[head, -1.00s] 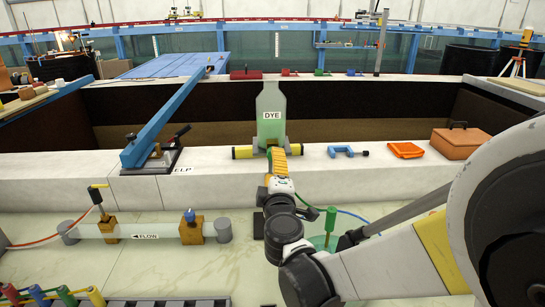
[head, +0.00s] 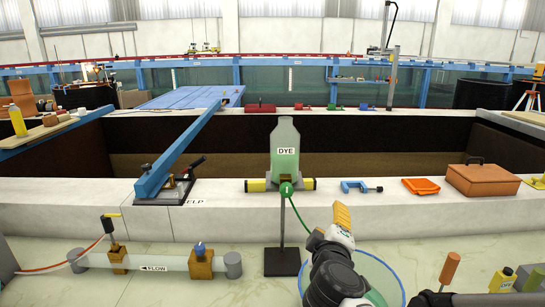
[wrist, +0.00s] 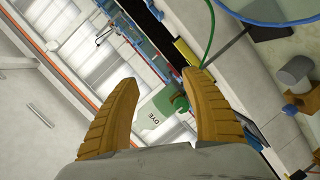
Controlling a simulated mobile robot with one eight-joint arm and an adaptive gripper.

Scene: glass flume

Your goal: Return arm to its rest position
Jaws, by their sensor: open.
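My gripper (head: 343,217) has yellow-orange ribbed fingers. It is raised in front of the ledge, right of the dye bottle. In the wrist view the two fingers (wrist: 165,85) stand wide apart with nothing gripped between them. The green bottle labelled DYE (head: 286,158) stands upright on the ledge; it also shows beyond the fingers in the wrist view (wrist: 153,117). A green round knob (head: 286,190) stands before the bottle, apart from my gripper. My lower arm runs off the bottom edge of the head view.
A thin black stand (head: 282,262) rises below the knob, and a green hose runs to a blue-rimmed basin (head: 392,270). A blue clamp (head: 360,187), an orange tray (head: 421,186) and a brown case (head: 482,179) lie on the ledge. A clear flow pipe (head: 158,263) lies front left.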

